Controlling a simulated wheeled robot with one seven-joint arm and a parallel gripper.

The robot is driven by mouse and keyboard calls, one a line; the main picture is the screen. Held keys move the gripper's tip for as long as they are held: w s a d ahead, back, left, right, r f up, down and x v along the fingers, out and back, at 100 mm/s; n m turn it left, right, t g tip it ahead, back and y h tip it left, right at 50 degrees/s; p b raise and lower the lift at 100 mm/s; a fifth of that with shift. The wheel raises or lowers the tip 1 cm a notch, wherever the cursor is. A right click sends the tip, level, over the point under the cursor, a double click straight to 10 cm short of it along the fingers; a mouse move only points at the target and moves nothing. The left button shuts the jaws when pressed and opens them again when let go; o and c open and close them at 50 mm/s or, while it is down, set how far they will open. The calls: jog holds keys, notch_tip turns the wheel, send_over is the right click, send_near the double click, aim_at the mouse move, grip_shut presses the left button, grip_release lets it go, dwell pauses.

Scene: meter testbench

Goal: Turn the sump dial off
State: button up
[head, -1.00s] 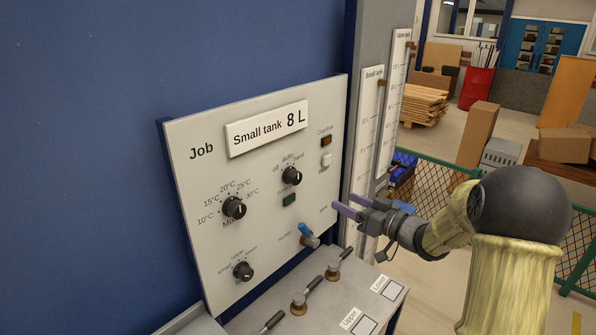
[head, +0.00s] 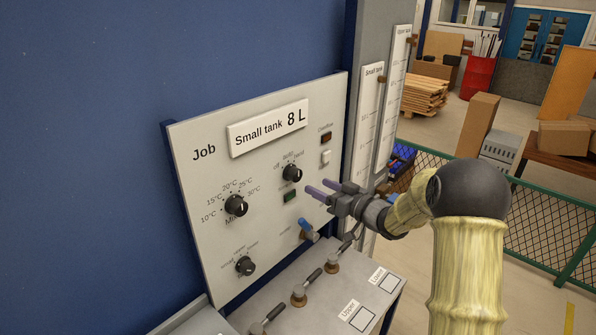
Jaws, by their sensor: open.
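The panel (head: 185,158) carries a black dial (head: 292,173) at its upper right, marked off, auto and hand. Its white pointer line is small and its exact setting is hard to read; the name under it is too small to read. A second dial (head: 236,206) with temperature marks is at the left, and a third dial (head: 245,266) is at the lower left.
A blue-handled valve (head: 306,228) is below my gripper. Several levers, one a black-handled lever (head: 333,263), stand on the sloped bench. The grey column with scale boards (head: 367,115) rises on the right.

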aim_at(299, 177)
jog(key=p+x, duration=0.3)
jog(key=x, duration=0.6)
jog(key=shift+a+p, duration=0.1)
jog(key=shift+p, duration=0.25)
jog(key=c, duration=1)
